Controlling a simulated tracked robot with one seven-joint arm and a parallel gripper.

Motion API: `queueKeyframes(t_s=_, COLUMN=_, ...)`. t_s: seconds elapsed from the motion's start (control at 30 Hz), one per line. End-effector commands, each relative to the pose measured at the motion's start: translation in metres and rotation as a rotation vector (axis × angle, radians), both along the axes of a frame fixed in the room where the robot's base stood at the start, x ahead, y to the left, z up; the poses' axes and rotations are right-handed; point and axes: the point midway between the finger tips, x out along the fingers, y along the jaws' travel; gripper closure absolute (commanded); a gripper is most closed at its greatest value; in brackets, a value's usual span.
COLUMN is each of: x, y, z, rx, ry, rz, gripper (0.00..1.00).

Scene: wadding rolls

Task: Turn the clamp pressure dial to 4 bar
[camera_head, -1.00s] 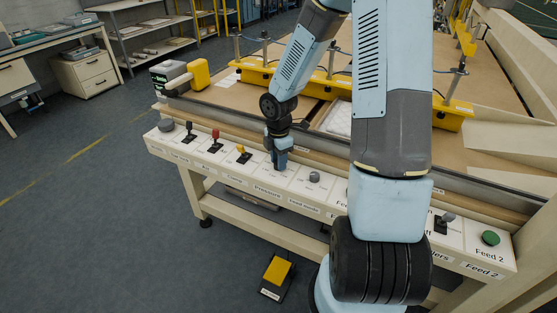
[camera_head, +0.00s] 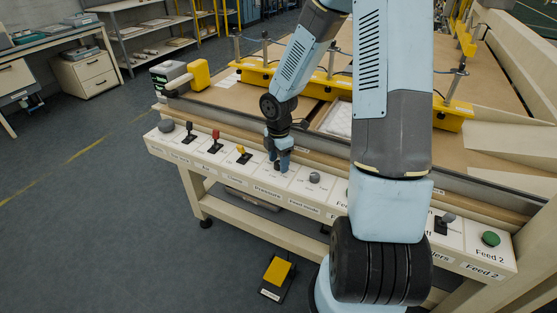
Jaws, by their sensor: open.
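The control panel (camera_head: 262,195) runs along the front of the bench. My gripper (camera_head: 280,168) is at the part of it labelled "Pressure", pointing down, with its jaws open. The pressure dial is hidden behind or between the fingers, so I cannot see its setting or whether the fingers touch it. The feed mode knob (camera_head: 315,177), grey and round, sits just right of my gripper. The yellow clamp lever (camera_head: 242,153) stands to its left.
A red-topped lever (camera_head: 215,136), a black lever (camera_head: 190,131) and a grey knob (camera_head: 166,126) are farther left. A green button (camera_head: 490,238) is at the right end. A yellow pedal (camera_head: 277,270) lies on the floor. A yellow bar (camera_head: 310,80) crosses the bench behind.

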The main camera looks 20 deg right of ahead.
Motion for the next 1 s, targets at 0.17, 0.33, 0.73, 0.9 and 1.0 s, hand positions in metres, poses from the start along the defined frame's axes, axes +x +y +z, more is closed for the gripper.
queueKeyframes(t_s=0.17, x=0.000, y=0.000, z=0.004, rx=0.000, ry=0.000, rz=-0.001, gripper=0.40)
queueKeyframes(t_s=0.33, x=0.001, y=-0.001, z=0.024, rx=0.000, ry=-0.003, rz=-0.002, gripper=0.40)
queueKeyframes(t_s=0.73, x=0.001, y=-0.001, z=0.096, rx=-0.002, ry=-0.004, rz=-0.003, gripper=0.40)
queueKeyframes(t_s=0.9, x=0.001, y=-0.001, z=0.120, rx=-0.002, ry=-0.001, rz=-0.003, gripper=0.40)
queueKeyframes(t_s=1.0, x=0.001, y=-0.001, z=0.129, rx=-0.002, ry=-0.001, rz=-0.001, gripper=0.40)
